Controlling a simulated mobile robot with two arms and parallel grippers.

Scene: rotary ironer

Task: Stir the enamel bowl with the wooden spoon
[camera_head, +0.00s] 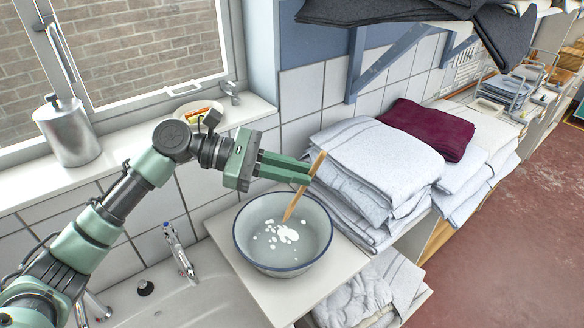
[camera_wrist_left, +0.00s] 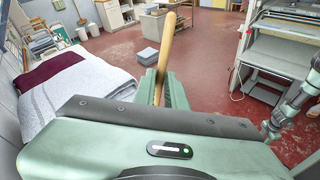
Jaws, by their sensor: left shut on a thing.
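The enamel bowl (camera_head: 283,262) stands on a white counter beside the sink, pale inside with a dark blue rim. White patches lie in its middle. My left gripper (camera_head: 300,170) is above the bowl's far rim and shut on the wooden spoon (camera_head: 304,187). The spoon slants down to the left into the bowl, its lower end close to the white patches. I cannot tell whether it touches the bottom. In the left wrist view the spoon (camera_wrist_left: 166,48) stands up between the fingers. My right gripper is not in view.
Folded pale towels (camera_head: 385,160) are stacked right of the bowl, with a maroon cloth (camera_head: 428,128) on top. The sink (camera_head: 190,295) and its tap (camera_head: 180,252) are left of the bowl. A metal canister (camera_head: 68,135) and a plate (camera_head: 198,113) stand on the windowsill. A shelf bracket (camera_head: 375,65) juts out above.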

